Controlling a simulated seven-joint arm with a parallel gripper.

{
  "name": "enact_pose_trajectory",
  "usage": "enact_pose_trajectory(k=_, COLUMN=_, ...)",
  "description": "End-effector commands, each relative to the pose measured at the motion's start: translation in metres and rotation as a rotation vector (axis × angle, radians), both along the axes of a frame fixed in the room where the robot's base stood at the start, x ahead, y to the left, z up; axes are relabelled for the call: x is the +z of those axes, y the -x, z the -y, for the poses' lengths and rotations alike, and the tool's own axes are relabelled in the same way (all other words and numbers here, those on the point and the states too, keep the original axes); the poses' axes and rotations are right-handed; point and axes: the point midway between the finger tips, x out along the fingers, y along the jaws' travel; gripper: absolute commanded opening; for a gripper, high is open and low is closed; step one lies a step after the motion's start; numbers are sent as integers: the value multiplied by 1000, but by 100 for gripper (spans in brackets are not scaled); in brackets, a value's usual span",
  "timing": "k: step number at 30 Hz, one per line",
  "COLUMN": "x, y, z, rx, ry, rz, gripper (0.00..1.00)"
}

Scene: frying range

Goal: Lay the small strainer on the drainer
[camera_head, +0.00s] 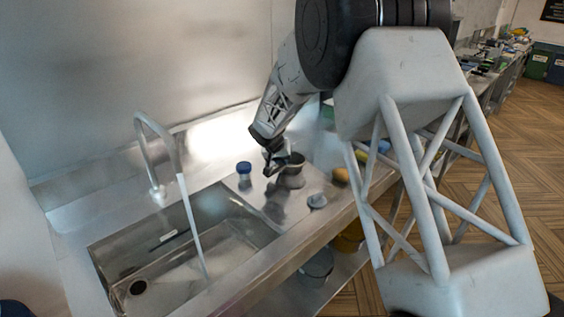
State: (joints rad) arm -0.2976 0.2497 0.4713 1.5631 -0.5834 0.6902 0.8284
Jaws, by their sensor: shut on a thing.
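My gripper (272,167) reaches down over the steel counter to the right of the sink. It is shut on a small dark thing at its fingertips, most likely the small strainer, though it is too small and dark to make out surely. A dark, cup-shaped thing (292,172) shows just right of the fingers, and I cannot tell whether it is the held thing or stands behind it. The drainer cannot be told apart from the bare steel surface (272,208) beside the sink.
A blue-capped jar (244,174) stands left of my gripper. A small grey thing (317,201) lies near the counter's front edge, with a yellow thing (341,175) further right. The sink (190,245) with its tall faucet (155,150) is at the left.

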Motion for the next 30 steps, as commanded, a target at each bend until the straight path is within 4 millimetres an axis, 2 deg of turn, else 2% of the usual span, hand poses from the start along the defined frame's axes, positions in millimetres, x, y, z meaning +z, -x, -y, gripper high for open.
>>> enact_pose_trajectory(k=10, x=-3, y=0, z=0, rx=0, ry=0, rz=0, gripper=0)
enact_pose_trajectory(k=11, x=-2, y=0, z=0, rx=0, ry=0, rz=0, gripper=16)
enact_pose_trajectory(k=15, x=-2, y=0, z=0, rx=0, ry=0, rz=0, gripper=37)
enact_pose_trajectory(k=25, x=-1, y=0, z=0, rx=0, ry=0, rz=0, gripper=37)
enact_pose_trajectory(k=30, x=6, y=2, z=-1, rx=0, ry=0, rz=1, gripper=37)
